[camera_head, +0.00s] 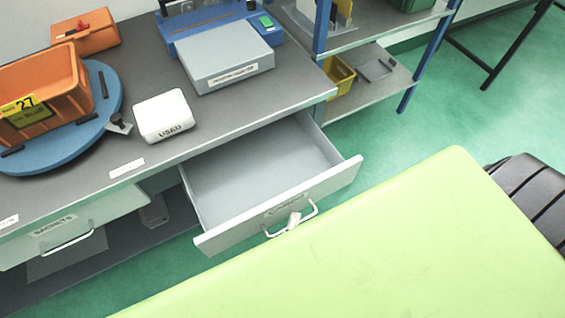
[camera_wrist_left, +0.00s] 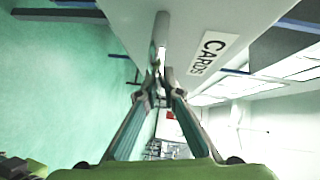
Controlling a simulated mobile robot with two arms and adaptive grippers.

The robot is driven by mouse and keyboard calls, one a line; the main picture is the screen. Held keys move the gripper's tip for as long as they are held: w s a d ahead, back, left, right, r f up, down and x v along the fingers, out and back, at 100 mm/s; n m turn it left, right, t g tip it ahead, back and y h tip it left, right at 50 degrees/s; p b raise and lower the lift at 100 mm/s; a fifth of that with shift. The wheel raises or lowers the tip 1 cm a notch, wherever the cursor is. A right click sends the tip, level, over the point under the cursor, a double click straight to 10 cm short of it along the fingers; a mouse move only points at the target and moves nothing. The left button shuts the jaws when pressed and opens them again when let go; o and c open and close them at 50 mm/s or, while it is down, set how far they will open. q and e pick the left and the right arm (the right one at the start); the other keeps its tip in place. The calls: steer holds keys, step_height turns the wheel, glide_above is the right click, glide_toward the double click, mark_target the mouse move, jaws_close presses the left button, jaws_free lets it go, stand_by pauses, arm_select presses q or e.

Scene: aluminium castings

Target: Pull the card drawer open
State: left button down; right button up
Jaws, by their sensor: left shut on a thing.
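The card drawer (camera_head: 225,235) stands pulled out from under the grey workbench, its empty inside showing in the head view. Its front, labelled CARDS, shows in the left wrist view (camera_wrist_left: 235,25). My left gripper (camera_wrist_left: 160,76) is shut on the drawer's bar handle (camera_wrist_left: 158,35). In the head view only the gripper's tip (camera_head: 292,222) shows at the handle (camera_head: 312,209); my own light green body hides the rest. My right gripper is in neither view.
The sachets drawer (camera_head: 100,222) is to the left. On the bench are a white USED box (camera_head: 164,116), a grey box (camera_head: 225,55) and an orange bin (camera_head: 45,85) on a blue turntable (camera_head: 108,105). A shelf unit (camera_head: 345,105) stands at the back right.

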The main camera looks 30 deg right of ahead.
arm_select(q)
steer(key=shift+s, duration=1)
steer(key=c, duration=2.2)
jaws_free()
steer(key=shift+o, duration=0.2)
steer(key=v, duration=1.2)
steer(key=shift+d, duration=0.1)
